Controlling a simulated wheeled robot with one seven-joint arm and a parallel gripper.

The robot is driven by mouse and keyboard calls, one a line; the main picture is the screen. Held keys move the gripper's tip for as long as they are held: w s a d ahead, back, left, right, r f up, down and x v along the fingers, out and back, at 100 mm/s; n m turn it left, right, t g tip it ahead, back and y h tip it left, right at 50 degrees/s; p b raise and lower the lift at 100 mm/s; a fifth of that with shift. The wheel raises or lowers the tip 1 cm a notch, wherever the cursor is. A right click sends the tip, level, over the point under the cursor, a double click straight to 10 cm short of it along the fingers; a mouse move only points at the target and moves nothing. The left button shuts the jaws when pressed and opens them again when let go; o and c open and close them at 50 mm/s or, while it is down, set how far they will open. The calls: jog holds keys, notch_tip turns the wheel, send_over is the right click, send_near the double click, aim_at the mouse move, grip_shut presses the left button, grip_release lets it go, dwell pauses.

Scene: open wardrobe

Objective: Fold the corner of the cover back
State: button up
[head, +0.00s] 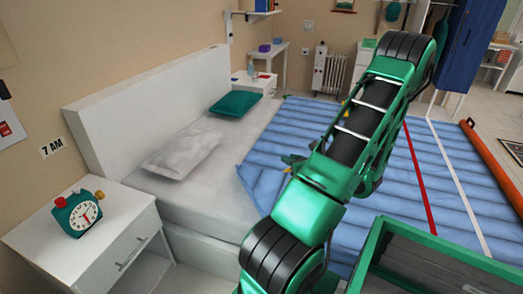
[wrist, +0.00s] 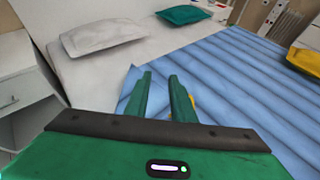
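The blue quilted cover (head: 262,180) lies over the right part of the bed, with its left edge coming to a point on the pale mattress. In the wrist view the cover (wrist: 235,70) spreads to the right of my gripper and shows between its fingers. My gripper (wrist: 160,78) has its two green fingers apart, over the cover near its left edge. I cannot tell whether the fingertips touch the cloth. In the head view my gripper (head: 290,160) is partly hidden by my arm.
A grey pillow (head: 184,153) and a green cushion (head: 235,104) lie on the bed by the white headboard (head: 150,105). A white nightstand (head: 95,240) with a green clock (head: 80,215) stands at the left. An orange roll (head: 490,165) is at the far right.

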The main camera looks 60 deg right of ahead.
jog(key=w+a+r+n+g+y, duration=0.15)
jog(key=w+a+n+y, duration=0.25)
jog(key=a+n, duration=0.6)
jog(key=w+a+r+n+g+y, duration=0.1)
jog(key=w+a+n+g+y, duration=0.3)
jog(key=a+n, duration=0.65)
jog(key=s+a+r+n+g+h, duration=0.1)
jog(key=s+a+r+n+g, duration=0.5)
jog(key=s+a+r+n, duration=0.7)
jog(key=shift+s+a+r+n, duration=0.3)
jog(key=shift+a+r+n, duration=0.25)
jog(key=shift+n, duration=0.7)
jog(key=shift+w+f, duration=0.1)
